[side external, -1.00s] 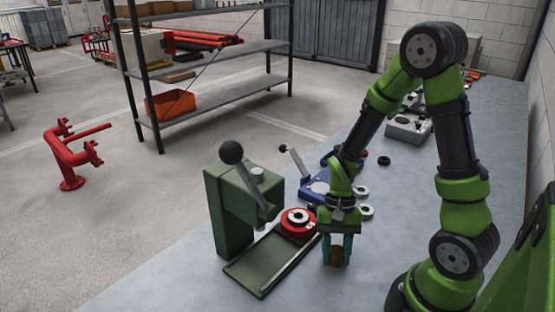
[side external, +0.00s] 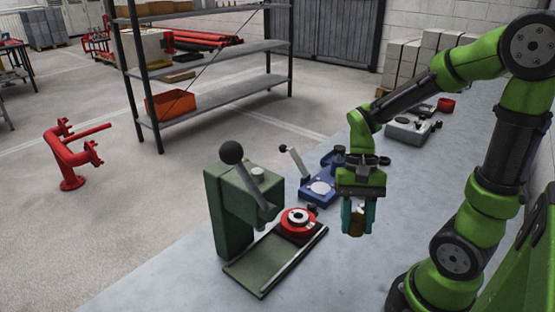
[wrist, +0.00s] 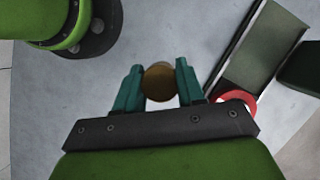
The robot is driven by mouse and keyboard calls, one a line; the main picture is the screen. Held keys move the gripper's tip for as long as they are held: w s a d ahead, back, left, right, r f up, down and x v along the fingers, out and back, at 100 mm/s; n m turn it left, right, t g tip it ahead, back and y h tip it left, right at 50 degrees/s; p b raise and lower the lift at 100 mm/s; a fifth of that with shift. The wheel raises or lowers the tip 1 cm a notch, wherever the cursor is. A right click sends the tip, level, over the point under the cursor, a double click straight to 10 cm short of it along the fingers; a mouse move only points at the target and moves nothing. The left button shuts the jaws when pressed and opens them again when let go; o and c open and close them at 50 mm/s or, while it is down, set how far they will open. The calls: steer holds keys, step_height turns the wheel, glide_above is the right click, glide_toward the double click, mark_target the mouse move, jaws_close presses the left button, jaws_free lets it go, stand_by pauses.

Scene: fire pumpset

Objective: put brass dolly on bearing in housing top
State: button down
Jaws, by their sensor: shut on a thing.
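My gripper (side external: 358,217) is shut on the brass dolly (side external: 356,223), a short brown-gold cylinder held upright between teal fingers. It also shows in the wrist view (wrist: 159,82), between the two fingertips. The dolly is above the bench, to the right of the red housing. The red round housing (side external: 285,229) sits on the tray of the green press, with a pale ring-shaped bearing (side external: 298,216) in its top. In the wrist view only part of the red housing (wrist: 249,99) shows, behind my gripper's right side.
The green arbor press (side external: 230,215) with a black-knobbed lever stands left of the housing, its tray (side external: 250,278) extending forward. A blue lever tool (side external: 318,190) stands behind. A grey fixture (side external: 408,128) is farther back. The bench front (side external: 350,285) is clear.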

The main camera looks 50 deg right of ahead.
glide_above(298, 220)
steer(key=d, duration=0.1)
steer(key=shift+w+d+f, duration=0.2)
steer(key=shift+w+f, duration=0.2)
steer(key=shift+f, duration=2.05)
steer(key=c, duration=0.7)
jaws_free()
steer(key=shift+f, duration=0.2)
